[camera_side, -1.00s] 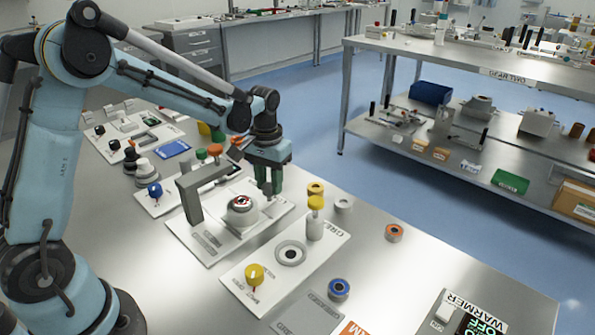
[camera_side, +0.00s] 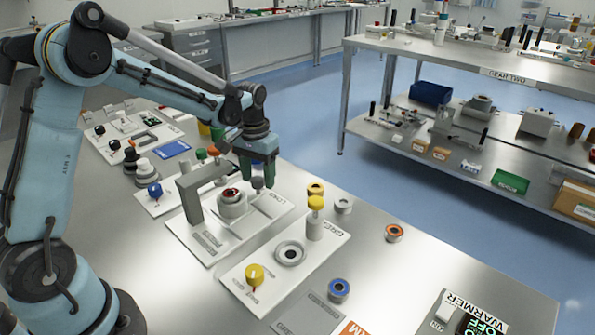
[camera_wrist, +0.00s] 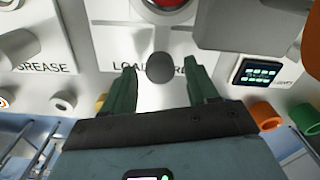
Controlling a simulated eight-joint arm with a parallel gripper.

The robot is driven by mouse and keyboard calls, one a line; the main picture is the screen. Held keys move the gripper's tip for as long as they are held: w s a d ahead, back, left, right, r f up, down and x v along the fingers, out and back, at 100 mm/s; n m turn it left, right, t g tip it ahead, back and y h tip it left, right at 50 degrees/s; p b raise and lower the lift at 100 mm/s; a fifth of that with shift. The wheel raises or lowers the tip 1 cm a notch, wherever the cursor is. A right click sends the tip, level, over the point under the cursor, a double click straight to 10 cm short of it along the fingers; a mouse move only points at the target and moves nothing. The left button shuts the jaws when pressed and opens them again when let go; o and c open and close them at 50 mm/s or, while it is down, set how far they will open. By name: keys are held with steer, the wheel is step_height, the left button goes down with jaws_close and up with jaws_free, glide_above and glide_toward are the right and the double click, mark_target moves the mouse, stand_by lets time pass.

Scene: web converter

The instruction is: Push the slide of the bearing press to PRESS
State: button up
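The bearing press has a white base plate (camera_side: 206,246) and a grey arched frame (camera_side: 190,200). Its slide carries a round light-grey nest (camera_side: 232,205) with a dark and red centre, just right of the frame. A grey knob (camera_side: 257,182) stands beside the nest; in the wrist view the dark round knob (camera_wrist: 160,68) lies between my green fingers. My gripper (camera_wrist: 161,85) is open, with a gap on each side of the knob. In the side view my gripper (camera_side: 258,180) is low over the plate.
The grease plate (camera_side: 262,275) with a yellow knob (camera_side: 254,275) and yellow-topped post (camera_side: 315,205) lies in front. Loose rings, one orange (camera_side: 394,232) and one blue (camera_side: 339,288), lie to the right. A small screen (camera_wrist: 262,74) is right of the fingers.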

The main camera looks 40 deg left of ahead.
steer(key=shift+r, duration=0.15)
step_height(320, 180, up, 12)
stand_by(0.7)
steer(key=f+n, duration=0.2)
steer(key=f, duration=0.2)
steer(key=f+n, duration=0.2)
steer(key=f, duration=0.2)
steer(key=f+n, duration=0.2)
steer(key=f, duration=0.2)
steer(key=shift+s, duration=0.2)
stand_by(0.4)
jaws_close()
